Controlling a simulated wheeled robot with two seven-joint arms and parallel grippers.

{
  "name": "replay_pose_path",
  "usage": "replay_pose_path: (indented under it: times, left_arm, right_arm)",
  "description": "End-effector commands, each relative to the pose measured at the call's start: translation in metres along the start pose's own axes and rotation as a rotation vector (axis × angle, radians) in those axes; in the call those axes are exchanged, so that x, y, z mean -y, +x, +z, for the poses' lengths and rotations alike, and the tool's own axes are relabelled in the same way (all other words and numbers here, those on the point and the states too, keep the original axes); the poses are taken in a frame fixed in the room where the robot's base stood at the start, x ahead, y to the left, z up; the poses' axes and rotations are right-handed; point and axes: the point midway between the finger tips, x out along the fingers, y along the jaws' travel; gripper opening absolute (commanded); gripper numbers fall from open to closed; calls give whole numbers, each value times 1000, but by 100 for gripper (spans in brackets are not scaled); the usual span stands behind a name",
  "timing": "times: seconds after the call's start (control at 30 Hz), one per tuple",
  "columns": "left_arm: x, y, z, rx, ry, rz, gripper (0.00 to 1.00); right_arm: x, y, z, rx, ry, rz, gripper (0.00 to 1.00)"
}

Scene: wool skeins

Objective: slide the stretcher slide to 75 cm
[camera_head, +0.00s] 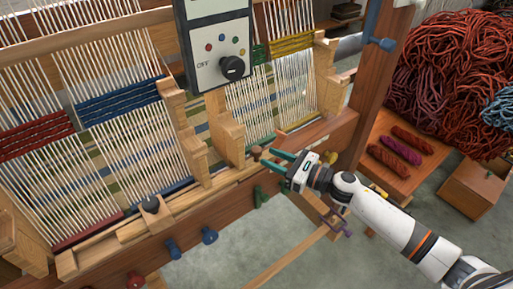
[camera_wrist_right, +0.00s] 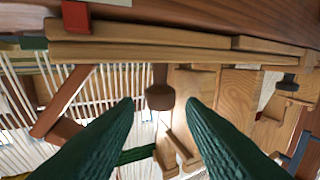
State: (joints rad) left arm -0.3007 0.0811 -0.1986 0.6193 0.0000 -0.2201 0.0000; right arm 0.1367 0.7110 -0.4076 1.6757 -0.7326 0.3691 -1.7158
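A round brown wooden knob (camera_head: 256,152) stands out near the front rail of the loom, below the wooden blocks; I take it for the grip of the stretcher slide. My right gripper (camera_head: 267,157) has green fingers and is open just in front of the knob. In the right wrist view the knob (camera_wrist_right: 160,97) lies between the two spread fingertips, with a gap on each side. No 75 cm mark is readable. My left gripper is not in view.
A control box (camera_head: 218,45) with a black dial hangs in front of the warp threads. A black knob (camera_head: 150,204) sits on the front rail farther left. Blue pegs (camera_head: 209,236) stick out below. Yarn skeins (camera_head: 408,145) lie on a wooden board at right.

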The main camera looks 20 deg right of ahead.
Motion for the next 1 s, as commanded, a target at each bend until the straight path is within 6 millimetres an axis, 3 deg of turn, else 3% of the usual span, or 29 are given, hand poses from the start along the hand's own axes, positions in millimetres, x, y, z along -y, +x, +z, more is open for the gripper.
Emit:
replay_pose_path:
  times: [0.1, 0.3, 0.7, 0.93, 1.0]
  left_arm:
    - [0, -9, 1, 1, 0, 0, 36]
    - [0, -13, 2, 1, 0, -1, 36]
    - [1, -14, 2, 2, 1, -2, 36]
    - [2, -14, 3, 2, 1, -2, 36]
    - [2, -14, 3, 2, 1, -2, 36]
  right_arm:
    - [0, 25, -4, -4, 2, 0, 36]
    - [0, 50, -1, -2, 2, 2, 36]
    - [0, 58, 0, 0, 2, 1, 36]
    - [0, 58, 0, 0, 2, 1, 0]
    - [0, 58, 0, 0, 3, 1, 0]
